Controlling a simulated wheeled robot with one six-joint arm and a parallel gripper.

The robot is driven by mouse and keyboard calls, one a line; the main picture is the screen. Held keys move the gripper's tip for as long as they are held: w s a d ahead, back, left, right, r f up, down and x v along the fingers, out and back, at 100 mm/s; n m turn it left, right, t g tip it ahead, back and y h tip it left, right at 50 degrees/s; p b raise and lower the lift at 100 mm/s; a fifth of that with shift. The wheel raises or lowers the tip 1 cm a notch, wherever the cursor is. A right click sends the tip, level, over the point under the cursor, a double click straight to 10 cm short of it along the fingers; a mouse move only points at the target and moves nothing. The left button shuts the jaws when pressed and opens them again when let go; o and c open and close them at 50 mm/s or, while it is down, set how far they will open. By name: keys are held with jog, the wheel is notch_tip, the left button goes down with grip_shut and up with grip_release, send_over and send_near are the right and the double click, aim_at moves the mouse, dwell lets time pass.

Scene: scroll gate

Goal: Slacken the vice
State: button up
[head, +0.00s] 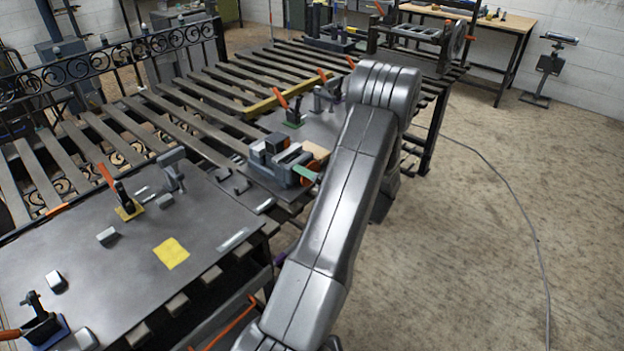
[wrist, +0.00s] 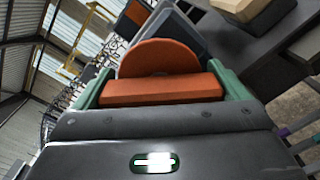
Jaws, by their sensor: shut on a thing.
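The vice (head: 283,160) is a blue-grey block-shaped tool on the slatted bench, in the middle of the head view. Its orange handle (head: 305,173) faces my arm. In the wrist view the handle is an orange bar (wrist: 160,90) in front of a round orange hub (wrist: 158,58), with the blue-grey vice body (wrist: 190,35) behind. My gripper (wrist: 163,86) has its green fingers at both ends of the bar and is shut on it. In the head view only a bit of green finger shows beside the handle; my arm hides the rest.
A dark plate (head: 205,238) with toggle clamps, small blocks and a yellow square (head: 171,253) lies at the left. A red-handled clamp (head: 293,110) and a yellow bar (head: 285,95) lie behind the vice. The floor (head: 480,240) at the right is open, crossed by a cable (head: 520,215).

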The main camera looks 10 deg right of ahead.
jog(key=n+b, duration=0.1)
jog(key=b, duration=0.1)
jog(key=n+b, duration=0.2)
jog(key=shift+f+n, duration=0.3)
jog(key=shift+f, duration=0.05)
jog(key=n+b, duration=0.4)
jog(key=b, duration=0.1)
jog(key=shift+n+b, duration=0.3)
jog(key=shift+b, duration=0.05)
jog(key=n+b, duration=0.7)
jog(key=b, duration=0.2)
jog(key=n+b, duration=0.3)
jog(key=b, duration=0.1)
jog(key=shift+n+b, duration=0.4)
jog(key=n+b, duration=0.4)
jog(key=b, duration=0.2)
jog(key=shift+n, duration=0.3)
jog(key=n+b, duration=0.4)
jog(key=b, duration=0.1)
jog(key=shift+r, duration=0.1)
jog(key=n+b, duration=0.2)
jog(key=b, duration=0.1)
jog(key=shift+r+n, duration=0.25)
jog(key=shift+n, duration=0.15)
jog(key=shift+r, duration=0.1)
